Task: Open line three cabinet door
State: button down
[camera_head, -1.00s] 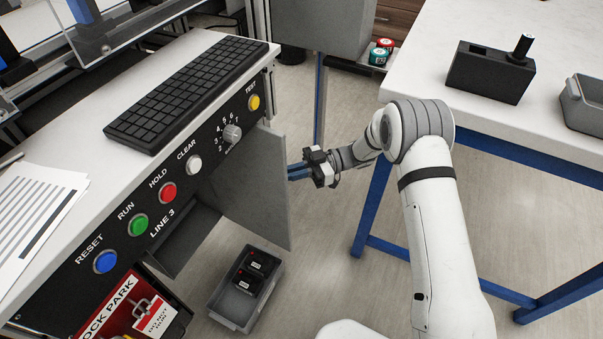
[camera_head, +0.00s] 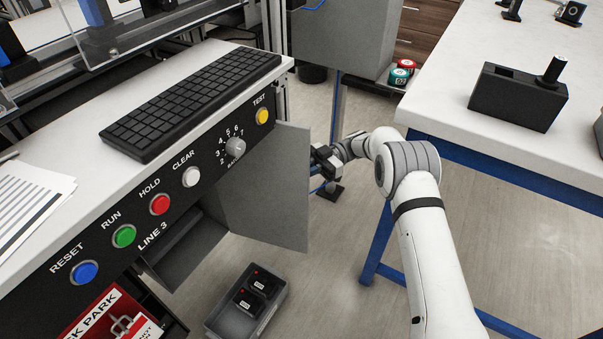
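The line three cabinet door (camera_head: 268,190) is a flat grey panel under the LINE 3 control panel (camera_head: 165,205). It stands swung out from the cabinet, and a dark cabinet opening (camera_head: 185,250) shows to its left. My gripper (camera_head: 325,176) is just beyond the right edge of the door, low over the floor. The door edge hides part of it. I cannot tell whether it touches the door, and its fingers are too small and covered to show whether they are open.
A grey bin (camera_head: 248,312) with black devices sits on the floor below the door. A white table (camera_head: 440,100) with blue legs stands to the right of my arm, holding a black box (camera_head: 515,95). A grey housing (camera_head: 350,40) is behind.

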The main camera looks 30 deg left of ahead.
jog(key=shift+s+a, duration=0.1)
jog(key=shift+a, duration=0.05)
jog(key=c, duration=1.5)
grip_release()
jog(key=shift+f, duration=0.1)
jog(key=shift+d, duration=0.2)
jog(key=shift+w+a, duration=0.1)
jog(key=shift+w, duration=0.1)
